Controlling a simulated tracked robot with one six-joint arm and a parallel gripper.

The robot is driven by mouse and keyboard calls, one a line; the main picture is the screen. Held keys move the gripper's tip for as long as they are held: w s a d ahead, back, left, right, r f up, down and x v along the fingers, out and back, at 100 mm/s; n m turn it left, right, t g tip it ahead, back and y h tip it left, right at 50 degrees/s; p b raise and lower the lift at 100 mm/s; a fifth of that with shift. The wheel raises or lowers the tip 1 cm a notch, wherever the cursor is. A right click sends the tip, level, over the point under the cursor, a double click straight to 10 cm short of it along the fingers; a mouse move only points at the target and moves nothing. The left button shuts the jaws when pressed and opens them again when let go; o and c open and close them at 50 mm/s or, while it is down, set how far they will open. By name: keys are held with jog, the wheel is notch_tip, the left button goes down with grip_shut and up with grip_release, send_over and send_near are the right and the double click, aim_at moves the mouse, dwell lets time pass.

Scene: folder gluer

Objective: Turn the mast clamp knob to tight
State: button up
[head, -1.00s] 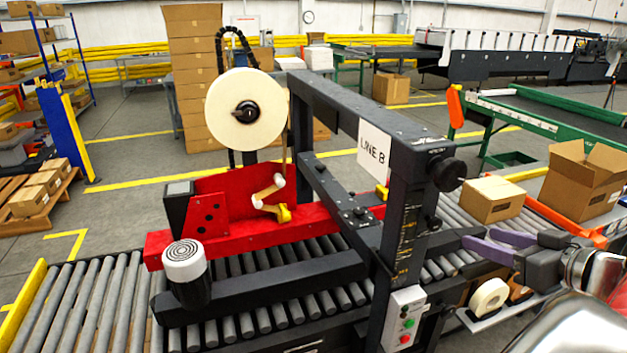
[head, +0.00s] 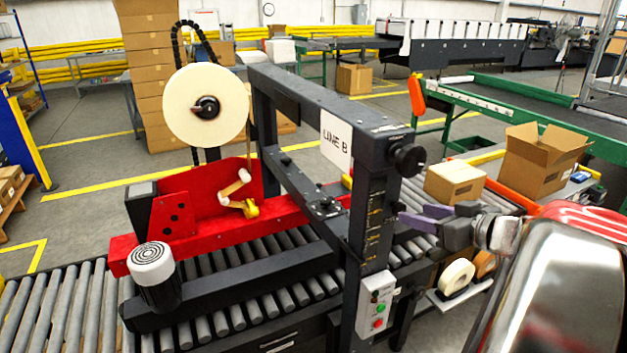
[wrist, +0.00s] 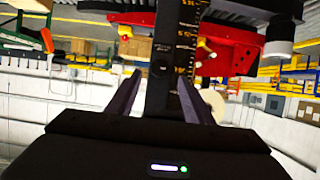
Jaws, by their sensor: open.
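The black mast (head: 370,215) carries a scale with yellow marks and stands beside the conveyor. A large black round knob (head: 407,160) sticks out of its upper right side. A smaller dark knob (head: 397,207) is lower on the mast, close to the fingertips. Which of them is the clamp knob is not labelled legibly. My gripper (head: 418,217) is open, its purple fingers pointing left at the mast. In the wrist view my gripper (wrist: 158,80) has its fingers apart, with the mast and a dark round shape (wrist: 160,69) between and beyond them. I see no contact. The knob's setting is unreadable.
A control box (head: 375,304) with buttons hangs low on the mast. The red taping head (head: 210,215) is left of the mast.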

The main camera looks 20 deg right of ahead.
aim_at(402, 209)
jog(key=x, duration=0.5)
jog(key=shift+w+f, duration=0.15)
jog(key=shift+w, duration=0.2)
jog(key=shift+c, duration=0.2)
